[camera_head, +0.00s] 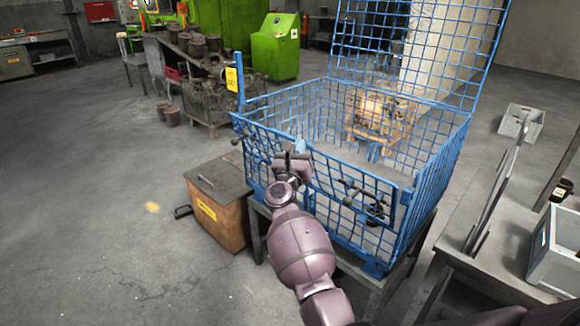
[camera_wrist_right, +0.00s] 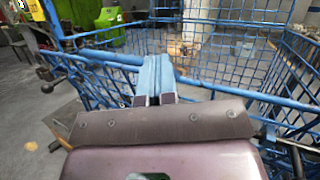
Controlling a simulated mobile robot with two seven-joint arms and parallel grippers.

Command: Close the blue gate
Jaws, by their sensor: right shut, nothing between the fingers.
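A blue wire-mesh cage (camera_head: 458,150) stands on a dark stand. Its front panel (camera_head: 330,190) carries dark latch fittings and looks roughly upright; I cannot tell whether it is latched. A tall blue mesh panel (camera_head: 415,45) rises at the back, standing open above the cage. My right gripper (camera_head: 292,156) is at the top edge of the front panel, shut and empty. In the right wrist view its fingers (camera_wrist_right: 154,97) are together, close to the blue top rail (camera_wrist_right: 105,63); contact is unclear. My left gripper is out of view.
A brown box with a dark lid (camera_head: 218,205) sits left of the cage. A grey table (camera_head: 515,225) with a grey bin (camera_head: 555,255) is at the right. A yellow tag (camera_head: 232,78) hangs by the cage's left corner post. The floor at left is clear.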

